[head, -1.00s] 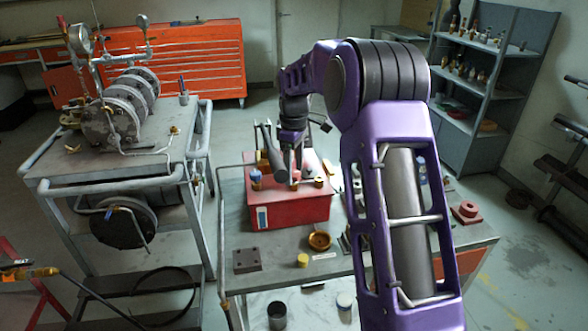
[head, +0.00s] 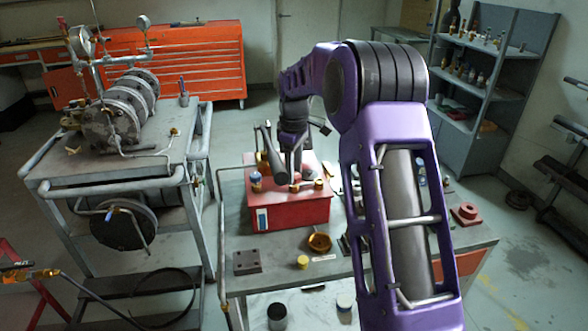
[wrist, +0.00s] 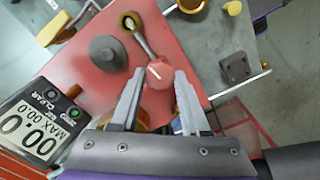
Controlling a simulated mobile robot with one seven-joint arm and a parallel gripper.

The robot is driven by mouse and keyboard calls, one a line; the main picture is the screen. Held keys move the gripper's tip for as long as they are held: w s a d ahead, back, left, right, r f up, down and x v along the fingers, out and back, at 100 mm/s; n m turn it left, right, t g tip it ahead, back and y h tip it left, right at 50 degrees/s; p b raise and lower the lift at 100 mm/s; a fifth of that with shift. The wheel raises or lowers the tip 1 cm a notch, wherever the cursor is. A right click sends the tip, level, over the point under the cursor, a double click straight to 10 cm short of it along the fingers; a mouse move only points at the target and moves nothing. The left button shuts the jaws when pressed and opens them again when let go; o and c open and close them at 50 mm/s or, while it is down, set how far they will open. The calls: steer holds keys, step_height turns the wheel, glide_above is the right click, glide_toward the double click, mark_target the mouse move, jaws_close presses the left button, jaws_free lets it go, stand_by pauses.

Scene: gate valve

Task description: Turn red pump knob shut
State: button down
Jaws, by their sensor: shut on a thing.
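The red pump (head: 310,212) is a box on the grey workbench, and its red top (wrist: 75,70) fills much of the wrist view. The red knob (wrist: 159,75), faceted with a white line on it, sits between my fingertips. My gripper (wrist: 161,78) is shut on this knob, one finger on each side. The white line slants in the wrist view. In the head view my gripper (head: 295,178) points down over the pump top, and the knob is mostly hidden there.
A digital gauge (wrist: 35,125) and a dark round cap (wrist: 108,53) stand close to my fingers. A brass-ended lever (wrist: 131,22) reaches near the knob. A dark block (head: 247,261) and brass dish (head: 319,242) lie in front. A piping cart (head: 120,170) stands left.

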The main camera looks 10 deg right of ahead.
steer(key=m+p, duration=0.2)
steer(key=m, duration=0.2)
steer(key=shift+r+m+p, duration=0.1)
steer(key=shift+m+p, duration=0.2)
steer(key=shift+p, duration=0.1)
steer(key=m+p, duration=0.2)
steer(key=m, duration=0.3)
steer(key=m+p, duration=0.1)
steer(key=m, duration=0.3)
steer(key=shift+m, duration=0.4)
steer(key=m, duration=0.4)
steer(key=shift+m, duration=0.4)
steer(key=shift+c, duration=2)
jaws_free()
